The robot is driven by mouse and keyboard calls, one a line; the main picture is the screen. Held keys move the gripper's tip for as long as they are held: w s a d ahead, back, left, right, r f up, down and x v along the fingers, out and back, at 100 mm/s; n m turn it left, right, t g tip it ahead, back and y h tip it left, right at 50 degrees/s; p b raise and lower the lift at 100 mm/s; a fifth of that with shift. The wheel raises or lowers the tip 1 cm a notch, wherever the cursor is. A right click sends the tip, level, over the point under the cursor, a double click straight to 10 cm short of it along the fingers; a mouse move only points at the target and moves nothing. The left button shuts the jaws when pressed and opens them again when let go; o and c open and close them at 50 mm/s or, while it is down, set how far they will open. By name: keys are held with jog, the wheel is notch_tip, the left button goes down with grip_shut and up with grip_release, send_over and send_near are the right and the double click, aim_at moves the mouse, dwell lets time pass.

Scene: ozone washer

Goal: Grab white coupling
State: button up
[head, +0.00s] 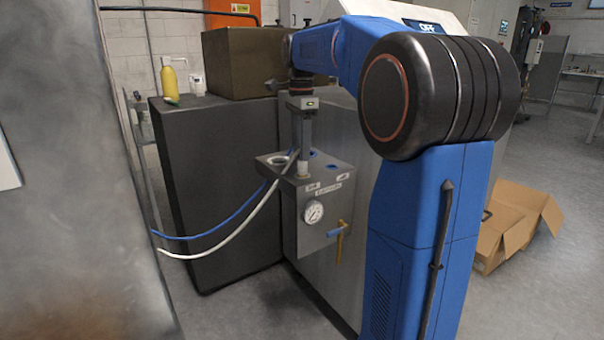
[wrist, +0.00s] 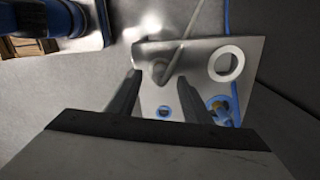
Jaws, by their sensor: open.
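The white coupling (head: 303,168) sits upright on top of the metal panel box (head: 328,192) in the head view, with a white hose (head: 230,232) looping away to the left. My gripper (head: 302,148) points down just above it, and its fingers partly hide the hose end. In the wrist view my gripper (wrist: 160,78) is open, one finger on each side of the pale coupling (wrist: 160,72). The coupling appears between or just beyond the fingertips; I cannot tell whether they touch it. The hose crosses beside the right fingertip.
A blue hose (head: 215,229) hangs left. An open cardboard box (head: 508,228) lies right.

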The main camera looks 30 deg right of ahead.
aim_at(302, 163)
jog(key=shift+d+f, duration=0.15)
jog(key=shift+f, duration=1.3)
jog(key=shift+d+f, duration=0.1)
jog(key=shift+f, duration=1.3)
grip_shut()
